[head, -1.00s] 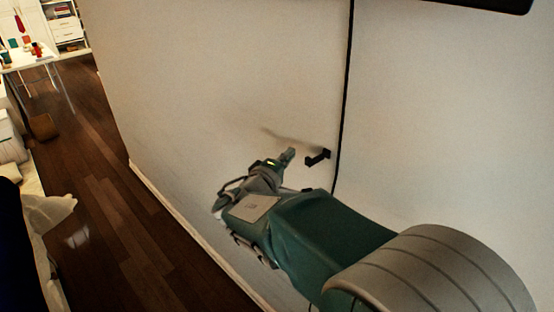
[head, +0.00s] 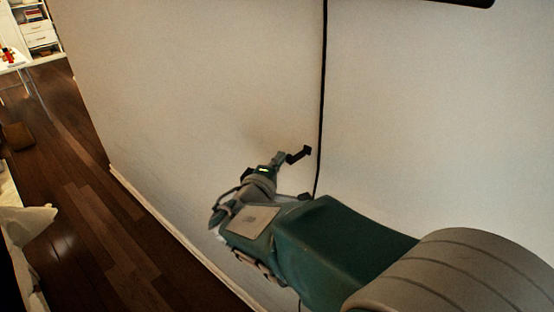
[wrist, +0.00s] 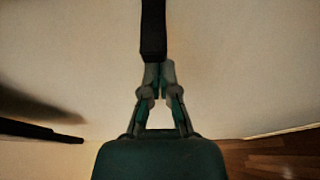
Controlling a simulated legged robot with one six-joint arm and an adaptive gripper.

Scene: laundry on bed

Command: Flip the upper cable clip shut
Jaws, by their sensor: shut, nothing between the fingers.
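The upper cable clip (head: 299,155) is a small black angled piece on the wall, just left of the black cable (head: 321,90). Its flap juts out to the left and looks open. My gripper (head: 280,157) is shut and empty, with its tips right at the flap's outer end. In the wrist view, a black bar (wrist: 153,30), apparently the flap, comes down from the top edge to the closed fingertips (wrist: 159,70). I cannot tell whether they touch. A second dark piece (head: 306,196), perhaps the lower clip, shows lower down, partly hidden by my arm.
The pale wall (head: 200,80) is bare around the clip. A black-edged panel (head: 440,2) hangs at the top right. A dark bar (wrist: 40,130) shows at the left of the wrist view. Wooden floor (head: 100,220) lies left, with white bedding (head: 25,225) at the edge.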

